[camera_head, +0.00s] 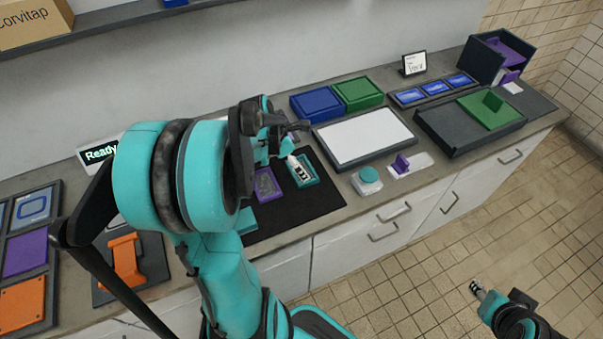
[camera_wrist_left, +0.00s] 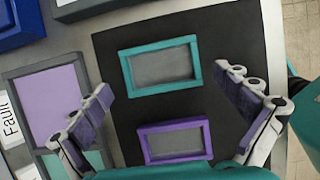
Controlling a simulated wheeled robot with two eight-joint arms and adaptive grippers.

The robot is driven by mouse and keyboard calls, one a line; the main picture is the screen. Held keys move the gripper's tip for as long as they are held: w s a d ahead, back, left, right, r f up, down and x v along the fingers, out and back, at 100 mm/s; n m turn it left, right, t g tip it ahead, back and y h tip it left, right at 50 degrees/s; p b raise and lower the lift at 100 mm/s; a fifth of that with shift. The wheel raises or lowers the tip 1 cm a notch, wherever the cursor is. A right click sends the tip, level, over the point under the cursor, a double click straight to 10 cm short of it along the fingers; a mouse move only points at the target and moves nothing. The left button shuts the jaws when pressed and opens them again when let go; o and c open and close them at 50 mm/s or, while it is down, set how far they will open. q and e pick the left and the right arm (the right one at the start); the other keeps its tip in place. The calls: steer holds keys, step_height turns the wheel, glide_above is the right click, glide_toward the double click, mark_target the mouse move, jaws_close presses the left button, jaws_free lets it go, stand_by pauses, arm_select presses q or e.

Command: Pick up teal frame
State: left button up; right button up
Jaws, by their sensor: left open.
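The teal frame (camera_wrist_left: 165,89) is a rectangular rim lying flat on a black mat (camera_wrist_left: 222,30) in the left wrist view. It also shows in the head view (camera_head: 309,184), partly covered by my gripper. My left gripper (camera_wrist_left: 167,81) is open and empty, its fingers spread to the left and right of the teal frame with gaps on both sides. A purple frame (camera_wrist_left: 178,159) lies on the mat just below the teal one in the left wrist view. My right gripper (camera_head: 477,288) is over the tiled floor, far from the frame; its jaws are too small to read.
A white-topped tray (camera_head: 364,138) and a round teal button (camera_head: 369,175) stand right of the mat. Blue (camera_head: 317,103) and green (camera_head: 358,93) boxes stand behind. An orange handle-shaped piece (camera_head: 126,262) lies left. The counter's front edge is close to the mat.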

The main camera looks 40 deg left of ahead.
arm_select(q)
steer(key=b+x, duration=0.1)
steer(key=x, duration=0.2)
steer(key=shift+a+f, duration=0.1)
steer(key=shift+f, duration=0.25)
steer(key=shift+r, duration=0.1)
steer(key=c, duration=1.2)
steer(key=shift+r, duration=0.1)
